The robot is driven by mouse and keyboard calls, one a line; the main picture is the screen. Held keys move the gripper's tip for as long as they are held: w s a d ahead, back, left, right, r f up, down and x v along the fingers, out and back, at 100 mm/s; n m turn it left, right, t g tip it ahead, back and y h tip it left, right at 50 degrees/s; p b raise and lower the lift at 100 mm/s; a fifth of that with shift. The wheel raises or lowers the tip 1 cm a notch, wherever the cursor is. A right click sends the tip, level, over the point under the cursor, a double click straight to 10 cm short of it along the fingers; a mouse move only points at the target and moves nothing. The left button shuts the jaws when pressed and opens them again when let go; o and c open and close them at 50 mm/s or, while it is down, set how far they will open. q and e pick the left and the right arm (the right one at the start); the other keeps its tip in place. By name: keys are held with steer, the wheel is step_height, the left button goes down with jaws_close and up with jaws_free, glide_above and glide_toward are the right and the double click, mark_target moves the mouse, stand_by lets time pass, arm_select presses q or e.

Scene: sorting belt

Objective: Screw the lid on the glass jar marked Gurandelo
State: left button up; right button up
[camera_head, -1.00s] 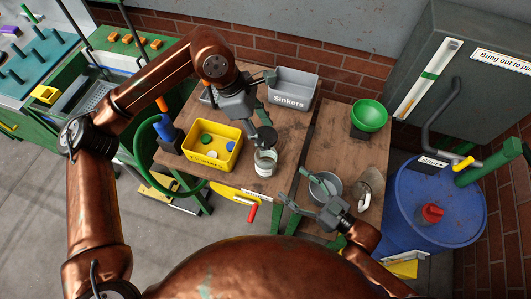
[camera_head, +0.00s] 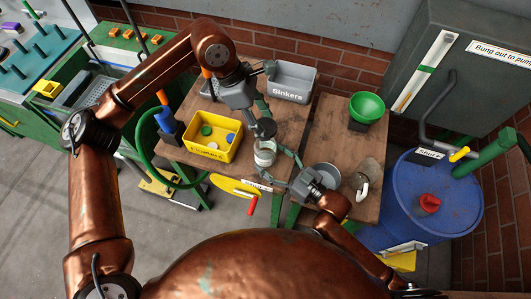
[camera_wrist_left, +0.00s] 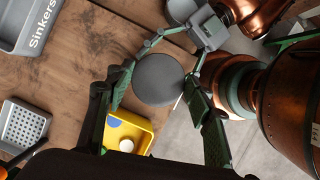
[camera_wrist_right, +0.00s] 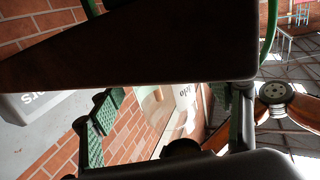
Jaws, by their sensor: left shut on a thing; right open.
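The glass jar (camera_head: 264,157) stands upright near the front edge of the wooden table, with a pale label; its name is too small to read in the head view. In the right wrist view, a white label (camera_wrist_right: 185,96) with partial upside-down letters shows between the fingers. My left gripper (camera_head: 262,116) is shut on a round dark grey lid (camera_head: 265,129), held just above the jar; the lid also shows in the left wrist view (camera_wrist_left: 160,79). My right gripper (camera_head: 279,167) is open at the jar's right front side, its fingers reaching around it. Contact cannot be told.
A yellow bin (camera_head: 186,142) with several coloured round pieces stands left of the jar. A grey Sinkers bin (camera_head: 291,92) is behind. A metal bowl (camera_head: 325,171), a green bowl (camera_head: 367,106) and a metal scoop (camera_head: 363,190) are on the right table. A blue barrel (camera_head: 455,215) stands farther right.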

arm_select(q)
steer(key=shift+s+r, duration=0.1)
steer(key=shift+s, duration=0.05)
arm_select(e)
steer(key=shift+x, duration=0.75)
steer(key=shift+w+a, duration=0.1)
steer(key=shift+a, duration=0.15)
steer(key=shift+c, duration=0.3)
steer(key=c, duration=1.7)
arm_select(q)
glide_above(265, 152)
steer(key=w, duration=0.3)
steer(key=shift+a+f, duration=0.15)
steer(key=shift+f, duration=2.3)
arm_select(e)
steer(key=shift+c, duration=0.2)
